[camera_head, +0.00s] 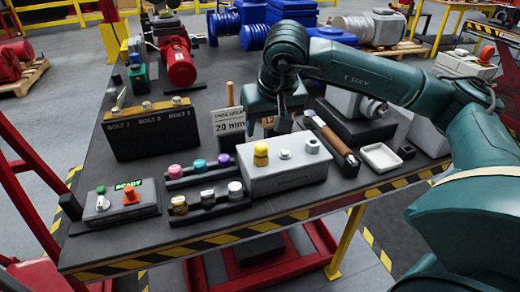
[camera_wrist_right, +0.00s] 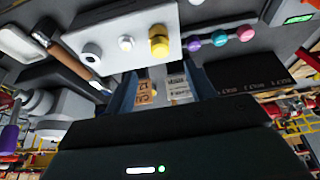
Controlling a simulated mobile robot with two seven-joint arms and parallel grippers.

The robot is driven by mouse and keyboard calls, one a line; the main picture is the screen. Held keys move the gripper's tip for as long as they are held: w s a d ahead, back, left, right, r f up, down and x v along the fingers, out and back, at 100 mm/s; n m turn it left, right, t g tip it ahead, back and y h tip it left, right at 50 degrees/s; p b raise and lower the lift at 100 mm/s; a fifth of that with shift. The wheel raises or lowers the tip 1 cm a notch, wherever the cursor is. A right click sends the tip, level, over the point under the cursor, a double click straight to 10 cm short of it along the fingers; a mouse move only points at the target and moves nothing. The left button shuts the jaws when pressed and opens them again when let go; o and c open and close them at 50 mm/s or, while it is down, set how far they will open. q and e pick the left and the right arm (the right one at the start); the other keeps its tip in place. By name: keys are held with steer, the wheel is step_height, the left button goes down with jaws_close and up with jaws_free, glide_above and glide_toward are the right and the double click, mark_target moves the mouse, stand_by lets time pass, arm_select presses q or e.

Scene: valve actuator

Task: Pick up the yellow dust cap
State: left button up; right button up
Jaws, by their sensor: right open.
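The yellow dust cap (camera_head: 261,153) stands upright on the left part of the top of a light grey box (camera_head: 287,181). In the right wrist view the yellow dust cap (camera_wrist_right: 158,41) lies just beyond the jaws, apart from them, and the grey box (camera_wrist_right: 112,22) appears upside down. My right gripper (camera_head: 272,124) is above and behind the cap in the head view. Its jaws (camera_wrist_right: 163,82) are spread, with nothing held between them. The fingertips are partly hidden by the wrist in the head view. My left gripper is not in view.
A white button (camera_head: 285,154) and a grey fitting (camera_head: 312,146) sit beside the cap. Racks of coloured caps (camera_head: 197,166) are to its left. A sign (camera_head: 229,121) stands behind the box, close to my gripper. A wooden-handled tool (camera_head: 331,137) lies at its right.

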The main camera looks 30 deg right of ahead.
mark_target(261, 146)
steer(key=p+x, duration=0.1)
steer(key=x, duration=0.7)
steer(key=shift+s+a, duration=0.1)
steer(key=c, duration=1.2)
step_height(261, 146, up, 10)
steer(key=shift+f+b, duration=0.2)
steer(key=shift+b, duration=0.15)
steer(key=shift+r, duration=0.2)
